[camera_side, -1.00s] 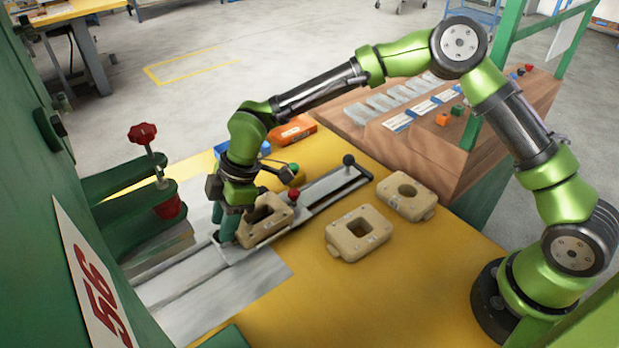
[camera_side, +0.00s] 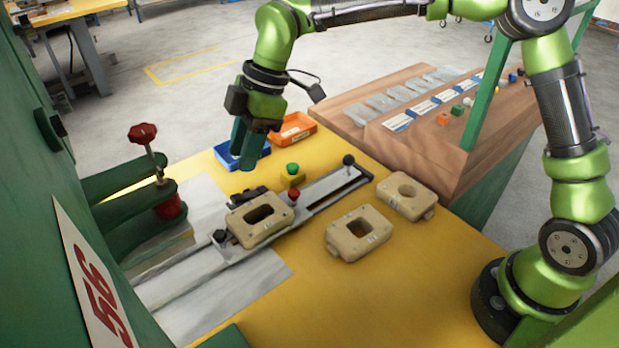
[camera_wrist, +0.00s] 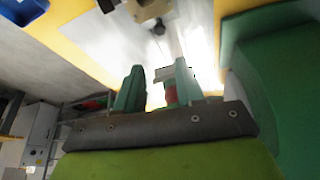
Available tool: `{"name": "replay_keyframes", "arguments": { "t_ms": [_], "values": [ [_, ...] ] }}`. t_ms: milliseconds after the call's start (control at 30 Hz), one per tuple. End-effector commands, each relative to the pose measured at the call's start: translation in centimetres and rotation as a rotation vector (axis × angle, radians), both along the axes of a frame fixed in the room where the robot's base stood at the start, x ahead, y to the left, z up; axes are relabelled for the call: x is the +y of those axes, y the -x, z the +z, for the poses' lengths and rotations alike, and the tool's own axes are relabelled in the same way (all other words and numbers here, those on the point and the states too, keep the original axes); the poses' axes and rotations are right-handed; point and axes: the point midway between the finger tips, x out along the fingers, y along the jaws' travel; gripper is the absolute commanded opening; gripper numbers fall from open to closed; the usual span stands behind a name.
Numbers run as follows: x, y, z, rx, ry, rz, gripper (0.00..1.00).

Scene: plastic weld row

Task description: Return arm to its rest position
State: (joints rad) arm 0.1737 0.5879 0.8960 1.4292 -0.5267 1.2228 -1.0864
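My gripper (camera_side: 244,150) is raised above the back of the yellow table in the side view, near the blue bin. In the wrist view its two teal fingers (camera_wrist: 159,75) stand apart with nothing between them. A beige plastic housing (camera_side: 243,234) sits on the metal slide fixture (camera_side: 215,259), clear of my gripper. Part of a beige piece (camera_wrist: 148,10) shows at the top of the wrist view. Two more beige housings, one with a squarish opening (camera_side: 342,246) and one with a round opening (camera_side: 414,209), lie on the table right of the slide.
The green press (camera_side: 125,205) with its red knob (camera_side: 142,133) stands at left. A blue bin (camera_side: 257,156) and an orange bin (camera_side: 297,130) are at the back. A wooden bench (camera_side: 440,150) stands at right.

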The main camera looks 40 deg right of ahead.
Motion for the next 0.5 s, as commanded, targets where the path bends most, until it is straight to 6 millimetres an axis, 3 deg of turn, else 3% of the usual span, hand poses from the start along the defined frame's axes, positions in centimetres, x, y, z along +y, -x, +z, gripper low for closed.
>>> {"name": "replay_keyframes", "arguments": {
  "t_ms": [367, 500],
  "values": [
    [0.2, 0.4, -0.7, 0.055, -0.014, -0.104, 0.38],
    [-2.0, 2.6, -2.6, 0.139, 0.039, -0.332, 0.38]
  ]
}}
